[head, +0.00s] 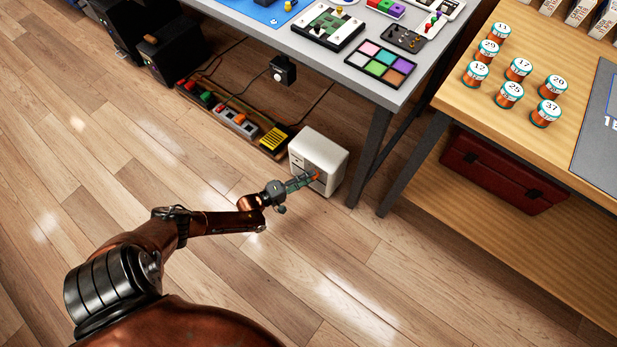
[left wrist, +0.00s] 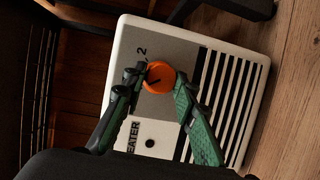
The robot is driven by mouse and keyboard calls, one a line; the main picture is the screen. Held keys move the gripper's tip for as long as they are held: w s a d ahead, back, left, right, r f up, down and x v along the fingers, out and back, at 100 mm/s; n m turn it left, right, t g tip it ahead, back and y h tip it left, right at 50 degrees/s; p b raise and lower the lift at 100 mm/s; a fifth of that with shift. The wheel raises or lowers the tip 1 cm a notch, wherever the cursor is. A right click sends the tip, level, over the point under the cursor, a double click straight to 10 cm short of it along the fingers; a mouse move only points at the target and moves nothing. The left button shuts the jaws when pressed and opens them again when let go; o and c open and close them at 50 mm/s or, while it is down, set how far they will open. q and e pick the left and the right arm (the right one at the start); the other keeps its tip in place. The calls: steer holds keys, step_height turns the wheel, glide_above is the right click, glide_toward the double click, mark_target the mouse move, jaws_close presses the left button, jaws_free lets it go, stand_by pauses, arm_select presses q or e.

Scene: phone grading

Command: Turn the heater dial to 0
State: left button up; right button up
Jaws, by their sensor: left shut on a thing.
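The heater (head: 320,150) is a small white box on the wooden floor by the legs of the grey table. In the left wrist view its front (left wrist: 185,50) shows a grey panel with a "2" mark, part of the word "HEATER" and dark slats. The orange dial (left wrist: 159,77) sits on that panel with a dark pointer line on it. My left gripper (head: 314,178) is at the heater's front, its green fingers (left wrist: 158,88) shut on the dial from both sides. The other dial marks are hidden or too small to read. My right gripper is out of view.
A power strip and switch boxes (head: 230,118) lie on the floor left of the heater. A grey table (head: 345,72) stands above and behind it. A wooden table (head: 470,105) with several labelled jars is at right, a red toolbox (head: 505,170) under it. The front floor is clear.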

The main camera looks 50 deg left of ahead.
arm_select(q)
steer(key=shift+a+f+n+t, duration=0.2)
steer(key=shift+n+t, duration=0.2)
steer(key=shift+n, duration=0.6)
steer(key=o, duration=1.2)
steer(key=shift+d, duration=0.1)
steer(key=shift+c, duration=0.2)
steer(key=shift+s, duration=0.1)
steer(key=s+a, duration=0.2)
steer(key=s, duration=0.9)
steer(key=shift+s, duration=0.35)
steer(key=shift+r, duration=0.1)
